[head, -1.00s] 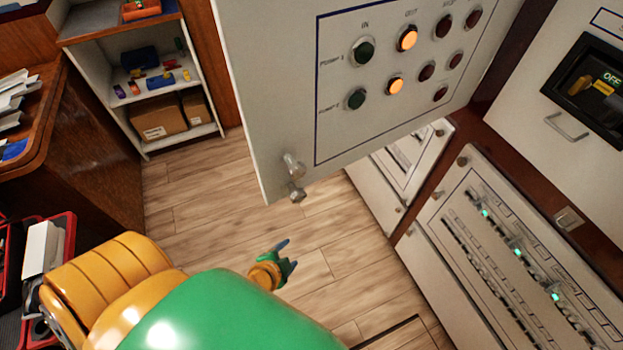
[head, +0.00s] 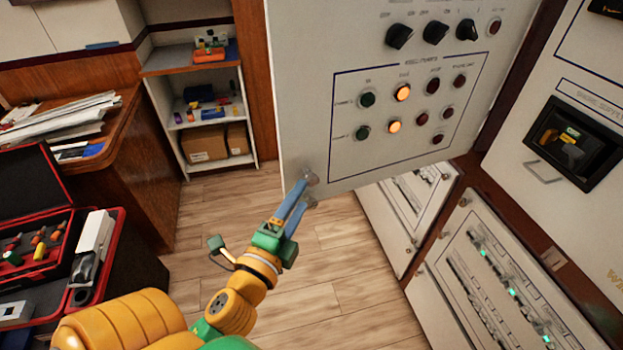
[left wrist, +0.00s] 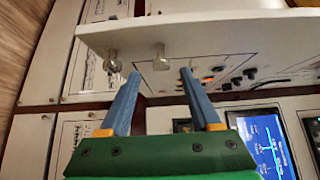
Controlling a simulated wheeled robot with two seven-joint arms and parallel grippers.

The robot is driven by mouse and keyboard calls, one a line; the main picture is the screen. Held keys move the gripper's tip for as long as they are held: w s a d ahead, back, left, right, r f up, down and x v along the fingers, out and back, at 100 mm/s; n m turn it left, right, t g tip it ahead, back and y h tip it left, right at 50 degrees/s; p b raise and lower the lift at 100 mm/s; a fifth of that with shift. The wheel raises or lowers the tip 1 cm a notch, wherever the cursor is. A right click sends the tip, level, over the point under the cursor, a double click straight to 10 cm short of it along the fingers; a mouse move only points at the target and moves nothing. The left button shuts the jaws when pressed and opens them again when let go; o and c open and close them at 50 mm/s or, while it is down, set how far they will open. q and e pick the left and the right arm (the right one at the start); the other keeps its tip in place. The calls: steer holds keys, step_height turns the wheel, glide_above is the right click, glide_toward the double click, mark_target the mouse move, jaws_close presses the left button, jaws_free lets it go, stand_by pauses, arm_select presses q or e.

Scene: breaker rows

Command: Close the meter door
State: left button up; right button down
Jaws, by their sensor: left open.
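The meter door, a light grey panel (head: 305,110) with knobs and lit buttons, stands swung open in the head view. Its edge crosses the top of the left wrist view (left wrist: 225,32). Small metal latch fittings (head: 310,178) sit at its lower free corner. Two of them show in the left wrist view, one (left wrist: 160,58) ahead of the gap between my fingertips, the other left of it. My left gripper (head: 306,194) is open, with its blue fingers at this corner and partly over the fittings. I cannot tell whether they touch. My right gripper is out of view.
Breaker cabinets with green lights (head: 490,270) stand at the right, with a black meter window (head: 578,142) above. A shelf (head: 186,68) and a desk with papers (head: 120,125) are at the left. An open red-edged toolbox (head: 45,235) is nearer. The wood floor (head: 345,290) is clear.

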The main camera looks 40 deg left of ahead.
mark_target(310, 184)
arm_select(q)
steer(key=p+x, duration=0.2)
steer(key=x, duration=0.4)
steer(key=shift+w, duration=0.35)
steer(key=shift+s+d+r, duration=0.1)
steer(key=shift+c, duration=0.4)
jaws_close()
stand_by(0.6)
